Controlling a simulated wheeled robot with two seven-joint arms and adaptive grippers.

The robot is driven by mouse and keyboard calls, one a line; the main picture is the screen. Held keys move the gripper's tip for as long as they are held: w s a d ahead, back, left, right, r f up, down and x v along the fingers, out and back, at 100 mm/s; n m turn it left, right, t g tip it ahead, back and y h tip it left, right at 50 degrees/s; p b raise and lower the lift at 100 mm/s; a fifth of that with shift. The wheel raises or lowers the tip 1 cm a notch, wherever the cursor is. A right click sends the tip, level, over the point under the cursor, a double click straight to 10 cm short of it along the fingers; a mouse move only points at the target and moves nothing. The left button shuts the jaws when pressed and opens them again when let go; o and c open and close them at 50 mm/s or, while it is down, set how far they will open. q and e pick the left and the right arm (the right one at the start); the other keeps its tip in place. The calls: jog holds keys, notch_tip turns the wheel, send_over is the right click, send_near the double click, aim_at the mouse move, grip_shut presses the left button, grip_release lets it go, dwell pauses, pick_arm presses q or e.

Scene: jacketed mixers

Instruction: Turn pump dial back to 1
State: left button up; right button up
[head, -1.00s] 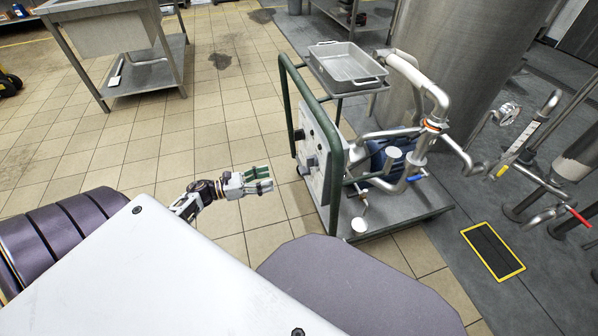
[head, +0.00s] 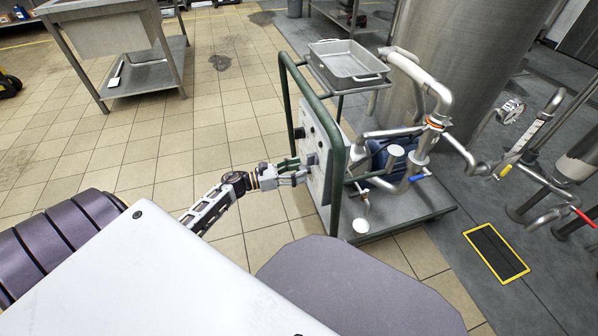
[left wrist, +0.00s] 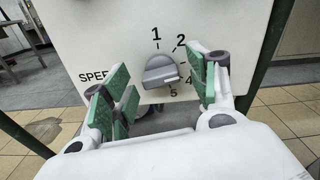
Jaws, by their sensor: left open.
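The pump dial (left wrist: 161,72) is a grey knob on a pale panel marked SPEED, with 1, 2, 4 and 5 readable around it. A small white mark shows at its lower right, on the side of the 4 and 5; its exact setting is hard to tell. My left gripper (left wrist: 160,84) is open, its green-padded fingers on either side of the knob with gaps to both. In the head view my left gripper (head: 303,171) is close to the panel (head: 316,152) and partly covers the dial. My right gripper is not in view.
The panel is on a pump cart with a green frame (head: 331,108). A metal tray (head: 347,62) is on top, and pipes and a blue motor (head: 384,154) are behind. A large steel tank (head: 450,60) stands beyond.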

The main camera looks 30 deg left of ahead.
pick_arm(q)
jog(key=shift+w+d, duration=0.25)
jog(key=shift+w, duration=0.05)
jog(key=shift+c, duration=0.4)
jog(key=c, duration=0.9)
jog(key=shift+c, duration=0.2)
